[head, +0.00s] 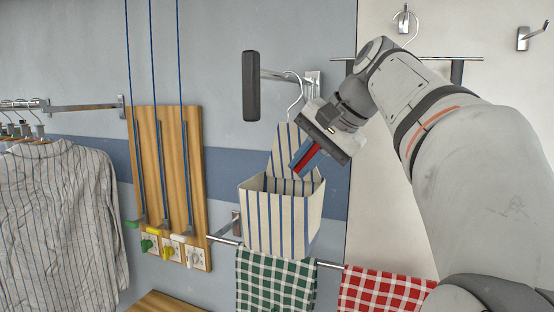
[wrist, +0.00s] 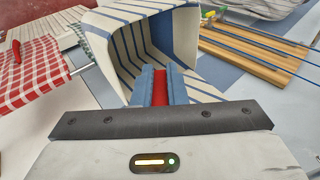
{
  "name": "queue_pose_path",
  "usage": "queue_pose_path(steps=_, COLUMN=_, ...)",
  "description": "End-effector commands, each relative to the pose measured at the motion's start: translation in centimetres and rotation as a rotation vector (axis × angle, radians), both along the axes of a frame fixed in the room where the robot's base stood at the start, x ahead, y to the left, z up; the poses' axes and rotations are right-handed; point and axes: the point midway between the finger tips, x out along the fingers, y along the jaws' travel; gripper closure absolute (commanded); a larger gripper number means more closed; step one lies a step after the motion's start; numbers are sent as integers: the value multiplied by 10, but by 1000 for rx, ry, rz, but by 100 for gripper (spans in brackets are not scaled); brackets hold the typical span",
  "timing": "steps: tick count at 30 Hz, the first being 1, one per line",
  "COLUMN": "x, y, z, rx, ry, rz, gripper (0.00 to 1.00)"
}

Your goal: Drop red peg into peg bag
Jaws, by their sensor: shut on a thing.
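The red peg (head: 307,157) is between the blue fingers of my gripper (head: 300,163) in the head view. The gripper is shut on the peg, which also shows between the fingers in the wrist view (wrist: 160,88). The peg bag (head: 277,222) is cream with blue stripes and hangs from a hook on the wall. My gripper is tilted, with its fingertips just above the open mouth of the bag. In the wrist view the open bag (wrist: 185,45) lies straight ahead of the fingers. The bottom of the bag's inside is hidden in the head view.
A rail below the bag carries a green checked cloth (head: 275,282) and a red checked cloth (head: 385,290). Striped shirts (head: 60,220) hang further left. A dark bar (head: 251,86) juts out above the bag.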

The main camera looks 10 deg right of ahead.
Motion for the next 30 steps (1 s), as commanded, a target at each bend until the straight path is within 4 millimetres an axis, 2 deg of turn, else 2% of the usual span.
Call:
queue_pose_path(steps=11, x=2, y=8, z=-1, rx=-2, ry=0, rz=14, gripper=100)
queue_pose_path(steps=30, x=45, y=42, z=-12, rx=-3, ry=1, rz=14, gripper=100)
